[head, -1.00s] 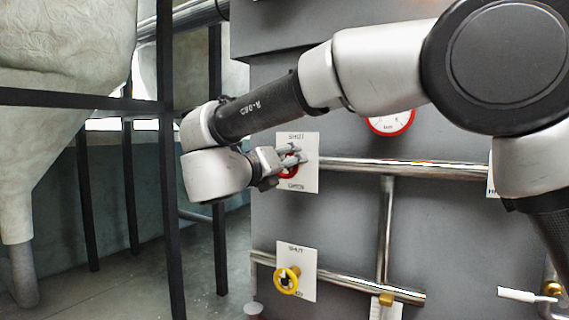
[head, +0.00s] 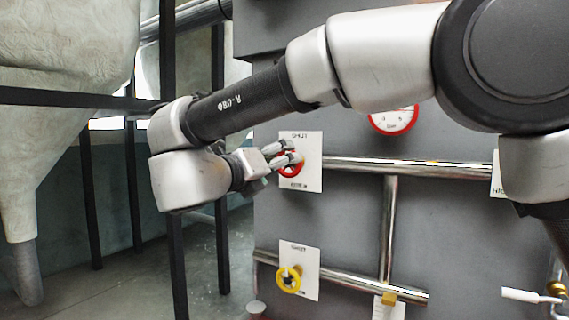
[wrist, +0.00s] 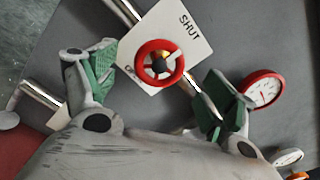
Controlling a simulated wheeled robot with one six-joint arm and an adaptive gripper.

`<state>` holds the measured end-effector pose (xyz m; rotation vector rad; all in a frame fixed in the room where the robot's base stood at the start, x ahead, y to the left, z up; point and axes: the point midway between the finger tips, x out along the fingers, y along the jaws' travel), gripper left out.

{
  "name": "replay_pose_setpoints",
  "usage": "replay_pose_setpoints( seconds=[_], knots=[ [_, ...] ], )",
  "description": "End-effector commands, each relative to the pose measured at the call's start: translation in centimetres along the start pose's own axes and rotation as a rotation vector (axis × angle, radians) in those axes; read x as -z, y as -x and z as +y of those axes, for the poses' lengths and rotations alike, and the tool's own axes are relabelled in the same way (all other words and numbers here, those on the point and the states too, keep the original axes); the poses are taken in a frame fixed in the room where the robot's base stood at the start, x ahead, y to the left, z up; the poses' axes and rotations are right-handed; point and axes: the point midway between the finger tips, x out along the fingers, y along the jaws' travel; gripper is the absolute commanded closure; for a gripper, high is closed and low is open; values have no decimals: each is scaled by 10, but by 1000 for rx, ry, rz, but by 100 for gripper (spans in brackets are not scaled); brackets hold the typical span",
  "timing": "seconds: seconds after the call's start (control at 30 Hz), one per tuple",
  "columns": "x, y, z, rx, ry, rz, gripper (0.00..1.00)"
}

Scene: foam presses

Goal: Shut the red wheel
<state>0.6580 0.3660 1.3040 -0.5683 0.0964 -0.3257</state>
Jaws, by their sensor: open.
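The red wheel (head: 291,169) is mounted on a white plate marked SHUT at its top, on the grey panel. In the head view my gripper (head: 292,155) is in front of the wheel and hides part of it. In the wrist view the red wheel (wrist: 159,62) shows whole, with its dark hub, beyond and between the spread fingers of my gripper (wrist: 158,92). The fingers have green pads and are open and empty. They appear apart from the wheel.
A yellow wheel (head: 288,279) on its own white plate is below. A horizontal pipe (head: 430,170) runs right from the red wheel's plate. A red-rimmed gauge (head: 394,120) is right of it. A black frame post (head: 171,240) stands to the left.

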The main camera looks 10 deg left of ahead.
Motion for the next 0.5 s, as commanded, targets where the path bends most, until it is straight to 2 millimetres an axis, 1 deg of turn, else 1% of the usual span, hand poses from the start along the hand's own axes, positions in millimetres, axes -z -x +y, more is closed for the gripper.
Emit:
replay_pose_setpoints(
  seconds=[0.03,0.2,0.33,0.5],
  knots=[
    [0,13,1,-4,0,-2,16],
    [0,44,1,-3,1,-1,16],
    [0,56,0,-1,1,0,16],
    [0,61,0,0,1,1,16]
  ],
)
